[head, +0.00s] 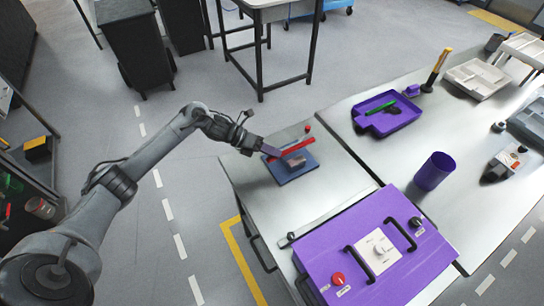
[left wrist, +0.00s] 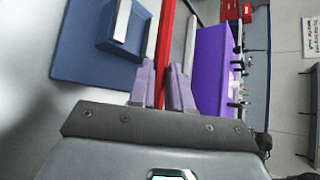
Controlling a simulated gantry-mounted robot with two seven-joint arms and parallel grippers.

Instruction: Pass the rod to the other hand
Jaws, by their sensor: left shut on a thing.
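The red rod (head: 297,146) is a long thin bar above the blue plate near the table's left end. My left gripper (head: 273,151) comes in from the left and is shut on the rod near one end. In the left wrist view the red rod (left wrist: 166,35) runs up from between the two purple fingers of my left gripper (left wrist: 162,75). Part of the rod is hidden between the fingers. My right gripper is in neither view.
A purple control box (head: 350,225) with black handles stands at the front. A purple cup (head: 434,171) and a purple tray (head: 372,125) stand further right.

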